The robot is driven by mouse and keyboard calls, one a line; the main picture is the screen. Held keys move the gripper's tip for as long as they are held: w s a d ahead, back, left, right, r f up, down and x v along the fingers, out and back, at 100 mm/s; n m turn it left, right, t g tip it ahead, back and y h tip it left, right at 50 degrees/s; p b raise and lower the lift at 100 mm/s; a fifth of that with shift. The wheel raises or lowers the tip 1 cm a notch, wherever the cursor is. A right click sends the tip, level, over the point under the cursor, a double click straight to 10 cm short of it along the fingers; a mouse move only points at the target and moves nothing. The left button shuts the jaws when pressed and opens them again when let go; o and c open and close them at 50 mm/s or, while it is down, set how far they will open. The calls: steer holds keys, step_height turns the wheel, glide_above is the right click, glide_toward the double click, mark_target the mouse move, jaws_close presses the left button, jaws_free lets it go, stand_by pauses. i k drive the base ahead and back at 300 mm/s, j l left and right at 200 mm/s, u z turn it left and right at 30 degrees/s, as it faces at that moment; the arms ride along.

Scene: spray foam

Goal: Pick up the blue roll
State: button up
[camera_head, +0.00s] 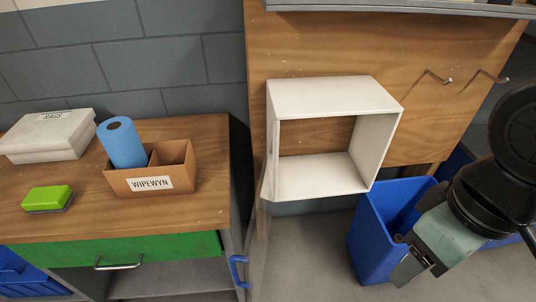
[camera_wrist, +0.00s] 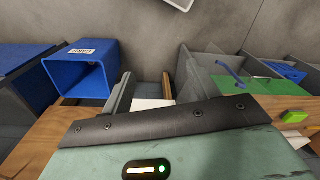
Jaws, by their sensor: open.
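The blue roll (camera_head: 122,145) stands slightly tilted in the left compartment of a brown box (camera_head: 120,183) labelled WIPEWYN, on the wooden workbench at the left of the head view. Its lower part is hidden by the box wall. My gripper (camera_head: 412,268) is at the lower right of the head view, far to the right of the roll, in front of a blue bin. It is open and holds nothing visible. In the wrist view, its two fingers (camera_wrist: 152,85) stand apart. The roll is not visible in the wrist view.
A white box labelled RAGS (camera_head: 45,142) and a green sponge (camera_head: 47,198) lie beside the brown box on the workbench (camera_head: 190,212). An open white cabinet (camera_head: 335,95) hangs between workbench and gripper. The blue bin (camera_head: 375,240) stands below it.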

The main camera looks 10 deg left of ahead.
mark_target(118, 136)
steer(key=u, duration=1.65)
steer(key=i+j+u, duration=0.1)
steer(key=j, duration=0.3)
steer(key=i+j, duration=0.25)
steer(key=j+u, duration=0.05)
steer(key=j, duration=0.05)
